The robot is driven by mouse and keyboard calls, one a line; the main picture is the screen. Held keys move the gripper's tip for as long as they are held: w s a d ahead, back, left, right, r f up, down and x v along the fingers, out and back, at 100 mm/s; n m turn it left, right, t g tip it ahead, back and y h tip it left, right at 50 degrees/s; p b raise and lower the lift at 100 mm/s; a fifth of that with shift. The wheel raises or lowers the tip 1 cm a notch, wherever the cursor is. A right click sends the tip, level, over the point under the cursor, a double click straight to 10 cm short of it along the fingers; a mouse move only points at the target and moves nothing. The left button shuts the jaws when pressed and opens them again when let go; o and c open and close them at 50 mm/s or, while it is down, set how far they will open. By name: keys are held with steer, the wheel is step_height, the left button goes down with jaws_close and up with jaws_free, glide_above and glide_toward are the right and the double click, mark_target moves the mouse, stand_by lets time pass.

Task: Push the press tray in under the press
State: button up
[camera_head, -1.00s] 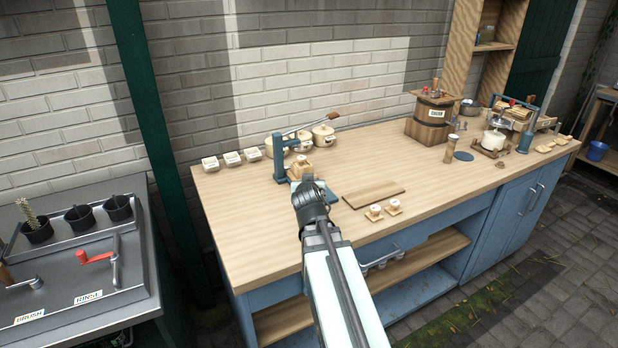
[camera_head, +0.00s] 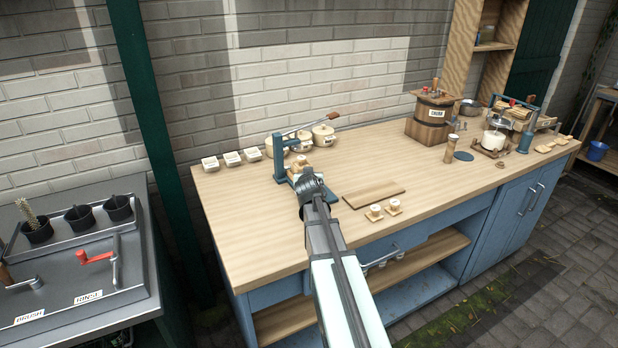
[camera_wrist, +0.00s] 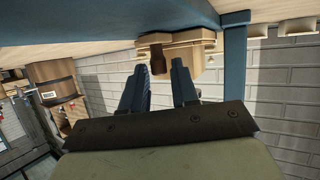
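The blue press (camera_head: 279,162) stands at the left part of the bench, with a long lever rising to the right. A light wooden block (camera_head: 300,164) with a brown knob sits by the press, partly hidden by my wrist. In the wrist view the wooden block (camera_wrist: 190,47) is just ahead of my gripper (camera_wrist: 159,66), whose two fingers are apart. The brown knob (camera_wrist: 157,58) shows in the gap between them, with no clear contact. A blue flat surface (camera_head: 331,197) shows right of my wrist; I cannot tell whether it is the press tray.
Round pots (camera_head: 323,138) stand behind the press and white labelled boxes (camera_head: 232,158) to its left. A wooden board (camera_head: 373,194) lies to the right, with two small pieces (camera_head: 375,212) in front. The bench's left front (camera_head: 255,235) is clear.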

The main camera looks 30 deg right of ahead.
steer(key=shift+w+d+f, duration=0.1)
steer(key=shift+w+d, duration=0.05)
steer(key=shift+w, duration=0.1)
jaws_close()
stand_by(0.5)
